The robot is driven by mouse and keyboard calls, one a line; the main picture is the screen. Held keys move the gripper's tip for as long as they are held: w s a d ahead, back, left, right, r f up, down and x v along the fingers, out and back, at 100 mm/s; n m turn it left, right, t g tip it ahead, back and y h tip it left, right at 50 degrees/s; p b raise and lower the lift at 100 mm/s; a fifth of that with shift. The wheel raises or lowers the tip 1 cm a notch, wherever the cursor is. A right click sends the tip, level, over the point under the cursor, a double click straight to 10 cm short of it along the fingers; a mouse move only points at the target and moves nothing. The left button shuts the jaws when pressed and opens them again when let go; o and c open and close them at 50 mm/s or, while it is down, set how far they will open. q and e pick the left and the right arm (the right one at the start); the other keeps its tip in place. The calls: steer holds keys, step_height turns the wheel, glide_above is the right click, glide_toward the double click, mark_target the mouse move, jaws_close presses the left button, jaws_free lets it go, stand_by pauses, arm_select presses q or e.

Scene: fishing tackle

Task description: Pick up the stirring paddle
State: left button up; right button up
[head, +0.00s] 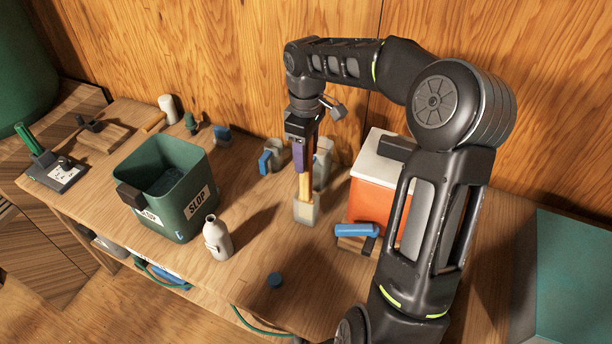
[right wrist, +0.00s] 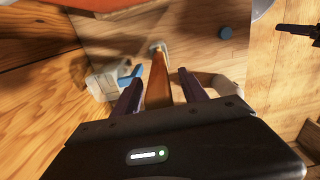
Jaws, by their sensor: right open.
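The stirring paddle (head: 308,187) stands upright in a pale holder (head: 306,211) near the middle of the bench; its shaft is orange-brown wood. My right gripper (head: 300,168) is open and reaches down over the paddle's upper part, which it partly hides. In the right wrist view the paddle (right wrist: 158,80) lies between the two open fingers of my right gripper (right wrist: 156,82), with a gap showing on each side. A dark shape (right wrist: 298,30) at the right edge of that view may be my left gripper; its jaws cannot be made out.
A green slop bucket (head: 205,180) and a grey bottle (head: 217,240) stand left of the paddle. An orange cooler with a white lid (head: 385,158) and a blue-handled item (head: 356,230) are to the right. Jugs (head: 322,165) stand behind.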

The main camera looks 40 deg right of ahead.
steer(key=shift+f, duration=0.7)
steer(key=shift+c, duration=0.2)
jaws_close()
stand_by(0.4)
